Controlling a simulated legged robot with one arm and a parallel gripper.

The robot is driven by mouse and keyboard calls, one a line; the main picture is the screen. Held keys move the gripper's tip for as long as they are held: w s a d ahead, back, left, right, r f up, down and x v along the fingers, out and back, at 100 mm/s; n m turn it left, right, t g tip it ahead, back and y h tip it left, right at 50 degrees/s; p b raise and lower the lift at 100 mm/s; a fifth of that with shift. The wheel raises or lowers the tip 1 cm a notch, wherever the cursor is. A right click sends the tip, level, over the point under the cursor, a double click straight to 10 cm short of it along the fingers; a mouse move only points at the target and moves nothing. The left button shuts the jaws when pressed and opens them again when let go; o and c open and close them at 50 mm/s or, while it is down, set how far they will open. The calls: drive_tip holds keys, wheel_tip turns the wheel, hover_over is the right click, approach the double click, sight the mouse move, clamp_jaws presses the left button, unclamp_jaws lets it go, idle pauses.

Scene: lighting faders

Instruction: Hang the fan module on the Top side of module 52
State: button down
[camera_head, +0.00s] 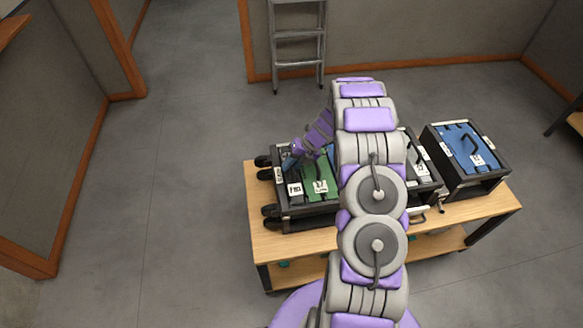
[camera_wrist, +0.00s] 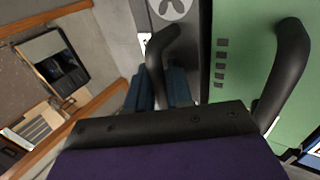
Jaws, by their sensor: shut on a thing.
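My gripper (camera_head: 289,164) is at the left end of the black rack on the table in the head view. In the wrist view its blue fingers (camera_wrist: 158,88) are shut on the black handle of a grey module (camera_wrist: 190,40) with a white fan-like emblem. This looks like the fan module. A green module (camera_wrist: 240,50) with its own black handle (camera_wrist: 288,72) is right beside it; it also shows in the head view (camera_head: 313,170). White labels show on the modules, but I cannot read the number 52. My arm hides the middle of the rack.
The black rack (camera_head: 283,217) stands on a wooden table (camera_head: 262,238). A second black box (camera_head: 484,184) with a blue module (camera_head: 462,143) stands to the right. A ladder (camera_head: 298,45) leans at the back wall. Open floor lies left of the table.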

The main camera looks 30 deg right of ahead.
wheel_tip(320, 180, up, 9)
drive_tip(key=p, duration=0.2)
drive_tip(key=shift+w+d+r+p, duration=0.1)
drive_tip(key=shift+r+p, duration=0.1)
drive_tip(key=shift+p, duration=0.2)
wheel_tip(320, 180, up, 7)
drive_tip(key=p, duration=0.8)
drive_tip(key=shift+d, duration=0.1)
